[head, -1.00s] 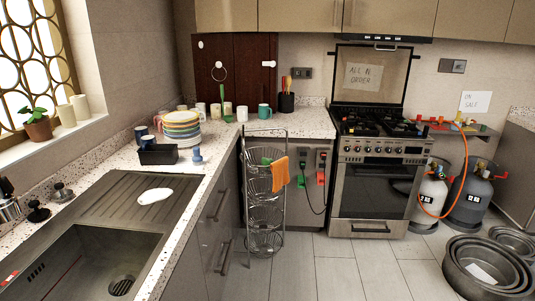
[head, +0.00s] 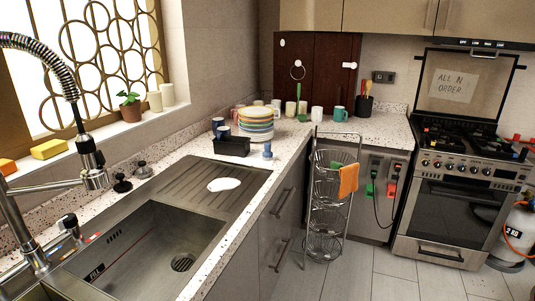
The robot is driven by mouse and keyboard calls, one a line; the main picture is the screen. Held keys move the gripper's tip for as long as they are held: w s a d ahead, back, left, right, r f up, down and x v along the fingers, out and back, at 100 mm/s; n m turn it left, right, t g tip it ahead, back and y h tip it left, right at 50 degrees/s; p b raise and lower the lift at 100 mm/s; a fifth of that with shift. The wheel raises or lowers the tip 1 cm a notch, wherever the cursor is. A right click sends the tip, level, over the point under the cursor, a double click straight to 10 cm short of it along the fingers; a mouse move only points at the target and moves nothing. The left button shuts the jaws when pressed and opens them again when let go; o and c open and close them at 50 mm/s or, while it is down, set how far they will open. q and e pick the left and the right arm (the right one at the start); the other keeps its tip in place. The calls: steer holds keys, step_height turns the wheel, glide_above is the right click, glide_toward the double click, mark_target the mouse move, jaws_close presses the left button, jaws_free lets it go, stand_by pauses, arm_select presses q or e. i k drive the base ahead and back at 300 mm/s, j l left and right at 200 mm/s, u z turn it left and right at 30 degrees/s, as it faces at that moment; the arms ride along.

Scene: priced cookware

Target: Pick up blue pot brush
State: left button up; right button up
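A small blue item that looks like the pot brush (head: 267,151) stands on the speckled counter (head: 285,150), close to its front edge. It has a narrow top and a wider base, and is too small to make out in detail. It is just right of a black caddy (head: 232,146) and in front of a stack of coloured plates (head: 256,124). Neither of my grippers shows in the head view.
The sink (head: 150,250) with its tall tap (head: 85,150) is in the left foreground. A wire basket rack (head: 325,205) with an orange cloth (head: 348,180) stands on the floor by the counter. The stove (head: 458,195) is at right. Floor between is clear.

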mark_target(266, 155)
steer(key=u, duration=0.55)
steer(key=i+l+u, duration=0.45)
steer(key=l, duration=0.15)
steer(key=l+u, duration=0.25)
steer(key=i+l+u, duration=0.25)
steer(key=l, duration=0.25)
steer(key=k, duration=0.1)
